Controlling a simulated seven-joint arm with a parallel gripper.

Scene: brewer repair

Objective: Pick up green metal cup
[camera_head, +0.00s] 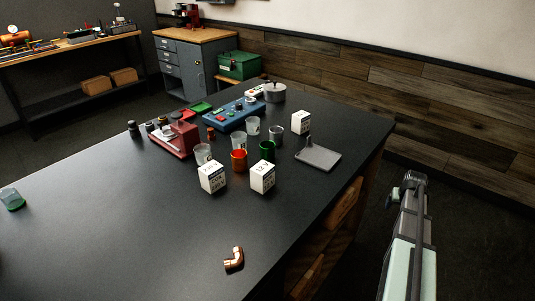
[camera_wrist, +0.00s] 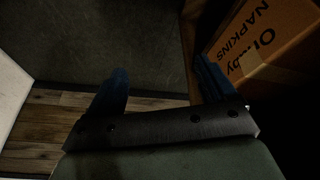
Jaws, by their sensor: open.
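The green metal cup (camera_head: 267,150) stands upright on the dark table, among other cups. An orange-red cup (camera_head: 239,161) is just left of it, and a silvery cup (camera_head: 276,134) is behind it. A white box (camera_head: 262,177) stands in front of it. My gripper (camera_wrist: 163,82) shows in the wrist view with its two blue fingers wide apart and nothing between them. It is away from the green cup, which the wrist view does not show. The head view shows my arm at the right, beside the table, but the fingers cannot be made out there.
The dark table (camera_head: 110,215) is mostly clear at front left. A copper elbow (camera_head: 234,260) lies near the front. A grey tray (camera_head: 318,158) is right of the cups; a red machine (camera_head: 174,139) is left. The wrist view shows a napkin carton (camera_wrist: 265,40) near my right finger.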

